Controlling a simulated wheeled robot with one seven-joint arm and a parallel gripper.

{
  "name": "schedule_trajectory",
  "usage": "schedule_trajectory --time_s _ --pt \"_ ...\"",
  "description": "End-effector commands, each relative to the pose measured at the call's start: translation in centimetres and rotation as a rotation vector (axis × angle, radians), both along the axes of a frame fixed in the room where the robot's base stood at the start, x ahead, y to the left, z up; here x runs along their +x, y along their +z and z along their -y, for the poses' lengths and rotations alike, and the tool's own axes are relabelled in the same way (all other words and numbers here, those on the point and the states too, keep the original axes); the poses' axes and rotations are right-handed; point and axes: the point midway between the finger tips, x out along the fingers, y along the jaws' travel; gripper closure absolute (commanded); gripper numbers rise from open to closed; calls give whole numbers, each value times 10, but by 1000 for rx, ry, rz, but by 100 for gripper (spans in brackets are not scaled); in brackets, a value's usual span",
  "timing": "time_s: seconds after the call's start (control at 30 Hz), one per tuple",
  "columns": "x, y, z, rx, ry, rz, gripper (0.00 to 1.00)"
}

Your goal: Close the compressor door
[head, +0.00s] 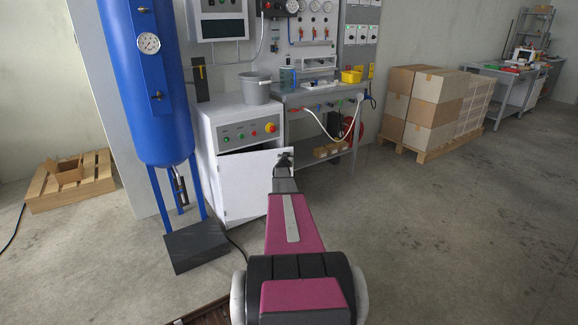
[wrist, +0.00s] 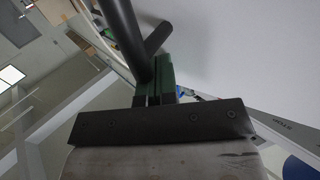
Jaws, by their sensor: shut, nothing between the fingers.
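The compressor cabinet (head: 238,108) is white, with a control panel of small buttons and a red knob. Its white door (head: 245,185) stands ajar: a dark gap shows along its top, and its right edge sticks out past the cabinet's side. My gripper (head: 284,158) is at the door's upper right part, shut and empty. In the wrist view the gripper's fingers (wrist: 154,88) are close together beside a dark round bar (wrist: 125,35), which looks like a handle. The pale flat surface (wrist: 225,45) there looks like the door. Whether the fingers touch the bar I cannot tell.
A blue tank (head: 155,90) on legs stands left of the cabinet, with a dark block (head: 196,246) on the floor before it. A grey bucket (head: 255,89) sits on the cabinet. A workbench (head: 315,98) stands to the right.

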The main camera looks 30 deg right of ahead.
Motion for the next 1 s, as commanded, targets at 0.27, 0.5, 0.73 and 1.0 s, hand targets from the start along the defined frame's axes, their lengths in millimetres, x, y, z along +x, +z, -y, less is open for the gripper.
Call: schedule_trajectory --time_s 0.27,0.5,0.73,1.0 --pt "81 -1 20 -1 1 1 100" --pt "114 0 22 0 0 1 100" --pt "126 1 22 -1 1 0 100" --pt "132 1 22 -2 5 -1 100"
